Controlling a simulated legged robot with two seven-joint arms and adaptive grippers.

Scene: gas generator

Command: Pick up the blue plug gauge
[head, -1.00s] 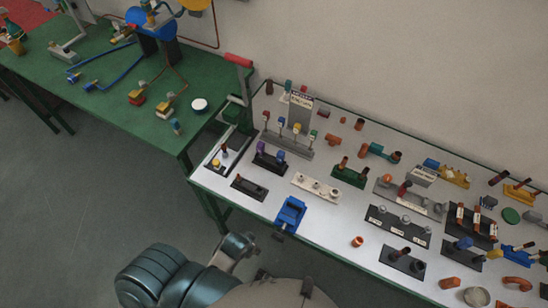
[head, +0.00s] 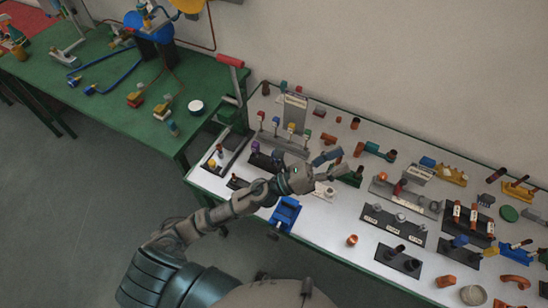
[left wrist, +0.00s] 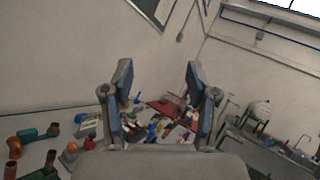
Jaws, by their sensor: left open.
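I cannot tell for sure which thing is the blue plug gauge. A small blue cylinder (head: 460,241) sits on a dark block at the right of the white table, and a blue piece (head: 514,250) lies right of it. My left gripper (head: 336,163) is over the middle of the table, well left of both, pointing right. In the left wrist view my left gripper (left wrist: 158,88) has its two blue-padded fingers spread, with nothing between them; small blurred parts show beyond. My right gripper is not in view.
The white table (head: 330,245) is crowded with stands and fittings. A blue device (head: 286,212) stands near its front edge, below my left arm. A green table (head: 65,62) with hoses stands at the left.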

